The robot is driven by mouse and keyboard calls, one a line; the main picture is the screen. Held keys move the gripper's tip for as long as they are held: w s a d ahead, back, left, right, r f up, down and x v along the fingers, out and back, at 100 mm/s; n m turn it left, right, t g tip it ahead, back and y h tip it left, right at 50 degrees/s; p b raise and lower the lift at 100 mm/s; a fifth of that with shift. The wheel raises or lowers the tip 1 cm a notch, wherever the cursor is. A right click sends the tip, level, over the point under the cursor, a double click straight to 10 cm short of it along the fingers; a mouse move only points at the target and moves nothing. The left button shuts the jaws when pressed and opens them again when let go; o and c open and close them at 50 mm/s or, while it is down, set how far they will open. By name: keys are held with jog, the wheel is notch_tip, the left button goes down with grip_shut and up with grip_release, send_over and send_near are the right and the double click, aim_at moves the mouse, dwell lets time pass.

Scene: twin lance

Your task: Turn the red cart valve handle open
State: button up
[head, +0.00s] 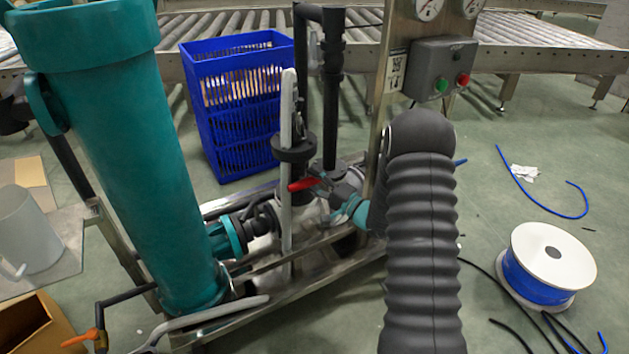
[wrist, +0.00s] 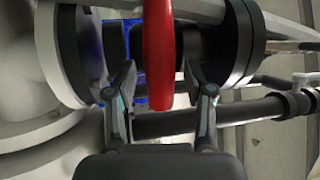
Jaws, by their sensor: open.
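The red valve handle (head: 303,184) shows in the head view low on the cart, beside a black pipe fitting. In the wrist view the red handle (wrist: 159,55) hangs down from the top edge, between my two fingers. My gripper (wrist: 162,88) is open, with one finger on each side of the handle and a visible gap to both. The valve body behind the handle is mostly hidden.
A large teal cylinder (head: 130,160) stands on the cart at left. A grey upright pipe (head: 288,160) stands close to the handle. A blue crate (head: 238,105) is behind. A control box (head: 443,70) is above right. A cable spool (head: 548,265) lies on the floor at right.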

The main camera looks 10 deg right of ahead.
grip_shut()
jog(key=shift+r+n+g+p, duration=0.25)
jog(key=shift+n+g, duration=0.05)
jog(key=shift+n, duration=0.55)
jog(key=shift+r+n+g+p, duration=0.2)
jog(key=shift+r+n+g, duration=0.1)
jog(key=shift+n, duration=0.55)
jog(key=shift+a+r+n+g+h+p, duration=0.1)
jog(key=shift+n+g+h+p, duration=0.15)
jog(key=shift+n, duration=0.35)
jog(key=shift+a+r+n+g+h+p, duration=0.15)
jog(key=shift+n+g+h, duration=0.15)
jog(key=shift+n, duration=0.3)
jog(key=shift+f, duration=0.15)
